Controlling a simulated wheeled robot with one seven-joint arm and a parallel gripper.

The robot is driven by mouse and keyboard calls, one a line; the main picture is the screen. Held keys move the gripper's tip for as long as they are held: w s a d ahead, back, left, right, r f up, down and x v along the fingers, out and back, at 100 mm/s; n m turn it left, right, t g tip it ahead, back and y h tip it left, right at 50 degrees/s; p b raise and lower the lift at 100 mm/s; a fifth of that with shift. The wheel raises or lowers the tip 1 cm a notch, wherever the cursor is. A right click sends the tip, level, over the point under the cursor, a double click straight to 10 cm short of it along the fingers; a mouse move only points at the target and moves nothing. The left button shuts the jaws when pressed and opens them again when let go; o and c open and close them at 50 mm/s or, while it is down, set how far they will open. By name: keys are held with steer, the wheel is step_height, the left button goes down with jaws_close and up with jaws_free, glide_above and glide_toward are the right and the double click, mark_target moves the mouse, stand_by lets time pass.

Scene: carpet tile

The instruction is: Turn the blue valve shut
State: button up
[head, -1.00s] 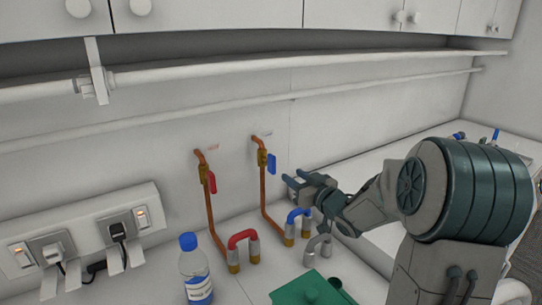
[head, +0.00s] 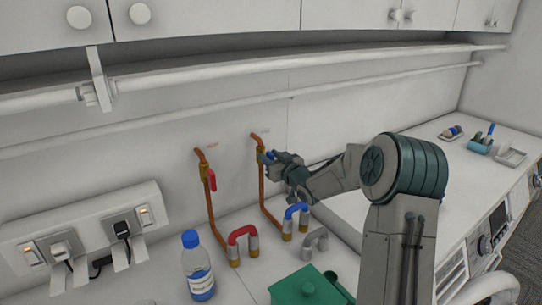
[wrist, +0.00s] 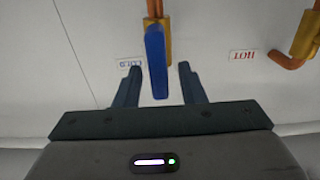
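The blue valve handle (wrist: 156,62) is a flat blue lever on a brass body (wrist: 150,22) of a copper pipe. It lies in line with the pipe. In the wrist view my gripper (wrist: 161,84) is open, with one dark finger on each side of the handle and a gap on both sides. In the head view my gripper (head: 268,160) is at the valve and covers most of the handle; a bit of blue (head: 271,154) shows.
A red-handled valve (head: 212,180) sits on the pipe to the left; its brass body (wrist: 303,35) shows at right in the wrist view.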

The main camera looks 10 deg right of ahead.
jaws_close()
stand_by(0.3)
steer(key=m, duration=0.4)
steer(key=shift+w+d+m, duration=0.15)
steer(key=shift+d+m, duration=0.15)
steer(key=shift+d, duration=0.1)
steer(key=shift+w+d+f+m+p, duration=0.15)
steer(key=shift+f+m+p, duration=0.25)
steer(key=shift+m, duration=1.75)
steer(key=shift+d+f+m+p, duration=0.25)
steer(key=shift+m+p, duration=0.3)
steer(key=shift+m, duration=1.65)
steer(key=shift+w+d+f+m+p, duration=0.1)
steer(key=shift+f+m+p, duration=0.3)
steer(key=shift+m, duration=2.05)
